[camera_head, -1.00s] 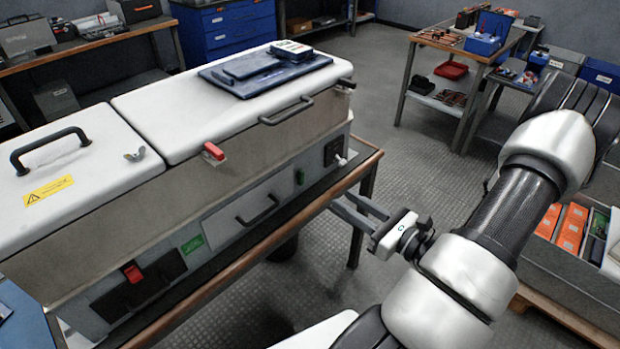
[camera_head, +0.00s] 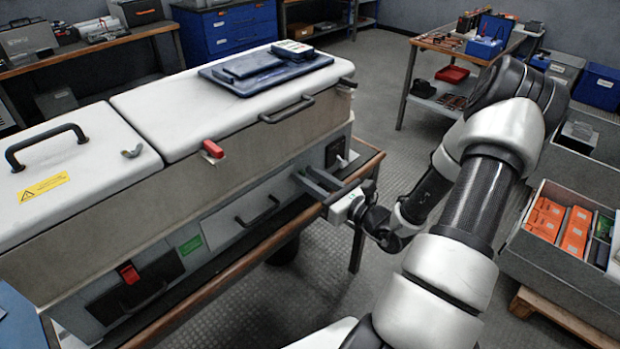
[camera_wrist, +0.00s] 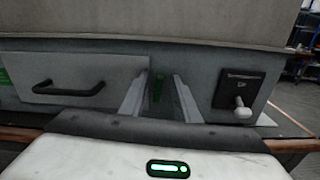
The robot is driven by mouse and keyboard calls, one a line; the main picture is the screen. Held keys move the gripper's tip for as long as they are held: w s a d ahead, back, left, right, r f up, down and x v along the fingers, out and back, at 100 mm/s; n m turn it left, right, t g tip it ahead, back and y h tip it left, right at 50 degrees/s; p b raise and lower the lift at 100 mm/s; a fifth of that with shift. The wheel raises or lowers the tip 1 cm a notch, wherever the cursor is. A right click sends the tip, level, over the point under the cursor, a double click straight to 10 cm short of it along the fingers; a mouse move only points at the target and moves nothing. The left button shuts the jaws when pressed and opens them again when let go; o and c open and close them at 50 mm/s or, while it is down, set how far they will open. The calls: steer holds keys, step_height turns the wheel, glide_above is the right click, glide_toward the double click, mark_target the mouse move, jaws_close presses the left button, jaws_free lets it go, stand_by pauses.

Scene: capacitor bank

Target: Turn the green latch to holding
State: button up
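The green latch (camera_wrist: 158,88) is a small upright green piece on the grey front panel of the capacitor bank cabinet (camera_head: 190,190). In the wrist view it lies between the two fingers of my gripper (camera_wrist: 161,78), nearer the left one. In the head view my gripper (camera_head: 306,174) points at the panel's right part, and its fingers hide the latch. The gripper is open, with a gap on both sides of the latch. I cannot tell whether the fingertips touch the panel.
A black plate with a light knob (camera_wrist: 242,108) sits right of the latch. A black drawer handle (camera_wrist: 68,89) is to the left. The wooden bench edge (camera_head: 290,232) runs below my gripper.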

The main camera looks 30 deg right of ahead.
steer(key=shift+c, duration=0.4)
jaws_close()
steer(key=shift+r+m+p, duration=0.1)
steer(key=shift+m+p, duration=0.2)
steer(key=shift+p, duration=0.2)
steer(key=m+p, duration=0.3)
steer(key=d+m+p, duration=0.1)
steer(key=m+p, duration=0.2)
steer(key=shift+w, duration=0.1)
steer(key=m+p, duration=0.1)
steer(key=m, duration=0.2)
steer(key=f+m+p, duration=0.1)
steer(key=m+p, duration=0.1)
steer(key=shift+w+d+f+m, duration=0.1)
steer(key=shift+d+f+m, duration=0.1)
steer(key=shift+m, duration=0.2)
steer(key=m, duration=0.2)
steer(key=m+p, duration=0.1)
steer(key=m, duration=0.1)
steer(key=shift+f+m, duration=0.4)
